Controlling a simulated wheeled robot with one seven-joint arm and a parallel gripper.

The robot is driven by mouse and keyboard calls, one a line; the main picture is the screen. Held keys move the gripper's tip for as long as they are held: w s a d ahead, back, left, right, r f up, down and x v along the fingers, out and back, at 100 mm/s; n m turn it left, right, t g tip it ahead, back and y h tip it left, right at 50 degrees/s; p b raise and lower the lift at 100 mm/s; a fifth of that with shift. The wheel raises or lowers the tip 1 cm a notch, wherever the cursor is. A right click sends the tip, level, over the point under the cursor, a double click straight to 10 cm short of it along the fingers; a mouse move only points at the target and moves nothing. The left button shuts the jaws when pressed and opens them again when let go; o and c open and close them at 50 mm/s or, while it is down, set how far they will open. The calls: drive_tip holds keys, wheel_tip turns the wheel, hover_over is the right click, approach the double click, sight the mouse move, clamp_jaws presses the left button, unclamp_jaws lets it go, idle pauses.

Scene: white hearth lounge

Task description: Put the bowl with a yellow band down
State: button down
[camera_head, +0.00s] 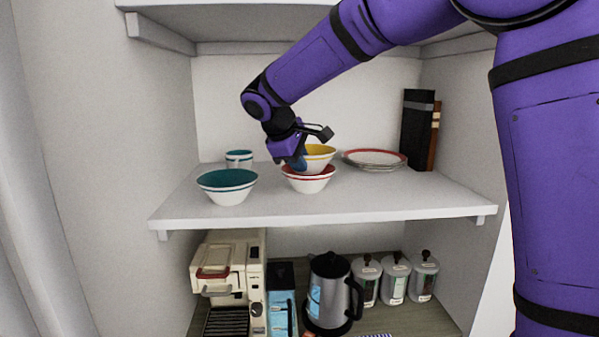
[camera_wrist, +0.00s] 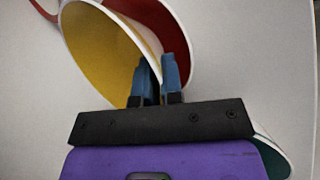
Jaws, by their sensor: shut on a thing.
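The bowl with a yellow band (camera_head: 320,152) is white outside and yellow inside. In the wrist view the same yellow bowl (camera_wrist: 95,50) fills the upper left, with its rim between the blue fingertips. My gripper (camera_head: 297,163) is shut on its rim; it also shows in the wrist view (camera_wrist: 158,75). In the head view the yellow bowl is right above and slightly behind a red-banded bowl (camera_head: 308,184) on the shelf. In the wrist view the red bowl (camera_wrist: 165,30) lies partly behind it. I cannot tell whether the two bowls touch.
A teal bowl (camera_head: 227,187) and a teal cup (camera_head: 238,159) stand on the white shelf (camera_head: 400,200) at left. Red-rimmed plates (camera_head: 374,158) and dark books (camera_head: 417,130) stand at right. An upper shelf (camera_head: 230,18) hangs above. The shelf's front right is clear.

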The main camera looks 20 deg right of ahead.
drive_tip(key=shift+s+f, duration=0.1)
drive_tip(key=shift+f, duration=1.15)
drive_tip(key=c, duration=1.3)
unclamp_jaws()
drive_tip(key=shift+f, duration=0.1)
drive_tip(key=shift+o, duration=0.2)
drive_tip(key=v, duration=1.2)
drive_tip(key=s+d+m+y, duration=0.35)
drive_tip(key=s+d, duration=0.75)
drive_tip(key=s, duration=0.4)
drive_tip(key=s+d+f+m+t+y, duration=0.1)
drive_tip(key=s+d+f+m, duration=0.1)
drive_tip(key=s, duration=0.6)
drive_tip(key=s+d+f+m+y, duration=0.1)
drive_tip(key=s+d+f+m, duration=0.2)
drive_tip(key=s+f, duration=0.3)
drive_tip(key=shift+s+d+f+m+t, duration=0.15)
drive_tip(key=shift+s+f+m+t, duration=0.2)
drive_tip(key=shift+s+m, duration=0.6)
drive_tip(key=shift+s+r, duration=0.1)
drive_tip(key=shift+s, duration=0.05)
